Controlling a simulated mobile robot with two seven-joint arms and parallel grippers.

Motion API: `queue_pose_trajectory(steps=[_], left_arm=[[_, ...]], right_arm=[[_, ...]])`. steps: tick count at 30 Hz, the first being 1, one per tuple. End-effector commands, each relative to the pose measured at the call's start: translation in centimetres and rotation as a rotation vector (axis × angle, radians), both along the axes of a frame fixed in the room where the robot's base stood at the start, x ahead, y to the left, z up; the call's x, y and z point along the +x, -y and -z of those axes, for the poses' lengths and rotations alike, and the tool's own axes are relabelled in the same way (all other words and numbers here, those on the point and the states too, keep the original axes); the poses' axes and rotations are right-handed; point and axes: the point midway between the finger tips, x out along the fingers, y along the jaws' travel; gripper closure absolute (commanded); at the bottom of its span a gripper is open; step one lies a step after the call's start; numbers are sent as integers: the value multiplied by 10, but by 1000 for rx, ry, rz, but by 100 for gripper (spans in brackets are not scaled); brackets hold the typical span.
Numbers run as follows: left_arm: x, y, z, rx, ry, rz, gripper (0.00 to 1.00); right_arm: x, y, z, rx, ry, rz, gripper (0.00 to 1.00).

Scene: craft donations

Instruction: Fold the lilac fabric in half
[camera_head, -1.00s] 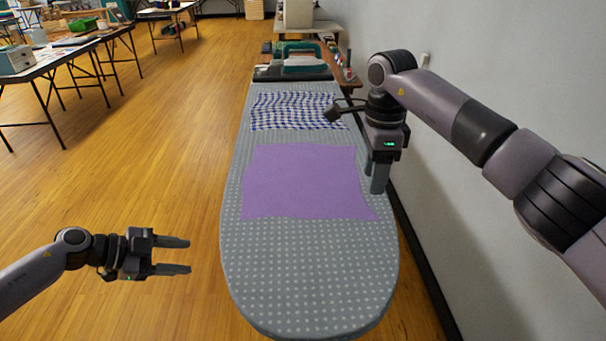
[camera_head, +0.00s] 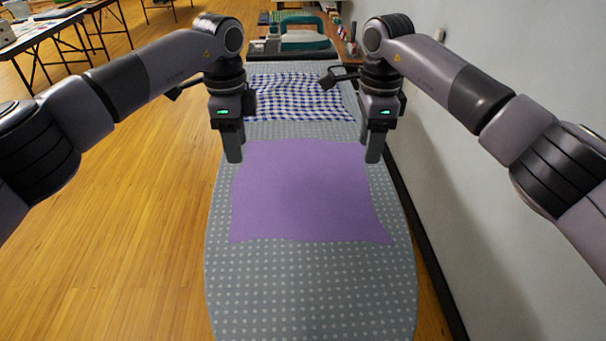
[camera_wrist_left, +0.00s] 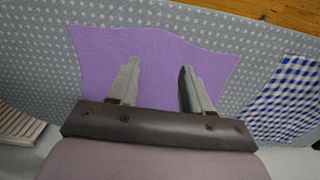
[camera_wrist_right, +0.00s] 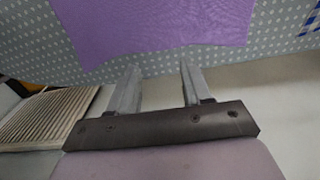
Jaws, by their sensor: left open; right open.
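The lilac fabric (camera_head: 305,195) lies flat and spread out on the dotted grey ironing board (camera_head: 300,285). It also shows in the left wrist view (camera_wrist_left: 150,60) and the right wrist view (camera_wrist_right: 150,25). My left gripper (camera_head: 234,158) points down at the fabric's far left corner, open and empty. In the left wrist view its fingers (camera_wrist_left: 158,85) are apart over the fabric. My right gripper (camera_head: 373,158) points down by the far right corner, open and empty. In the right wrist view its fingers (camera_wrist_right: 155,85) are apart just off the fabric's edge.
A blue-and-white checked cloth (camera_head: 300,98) lies on the board beyond the lilac fabric. A green-handled item (camera_head: 303,38) stands at the board's far end. A wall (camera_head: 500,60) runs close along the right. The near part of the board is clear.

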Motion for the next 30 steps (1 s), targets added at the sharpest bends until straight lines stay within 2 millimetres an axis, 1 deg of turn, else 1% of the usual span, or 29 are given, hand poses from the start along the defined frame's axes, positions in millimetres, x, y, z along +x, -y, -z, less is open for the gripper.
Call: queue_pose_trajectory(steps=[9,15,19,30], left_arm=[[-1,0,47,0,-4,1,51],[-1,0,70,-2,-3,0,51],[0,0,76,-3,-1,1,51],[0,0,79,-3,-1,1,51]], right_arm=[[-1,0,47,0,-3,0,51],[-1,0,70,1,-2,0,51],[0,0,75,0,0,0,51],[0,0,78,0,0,0,51]])
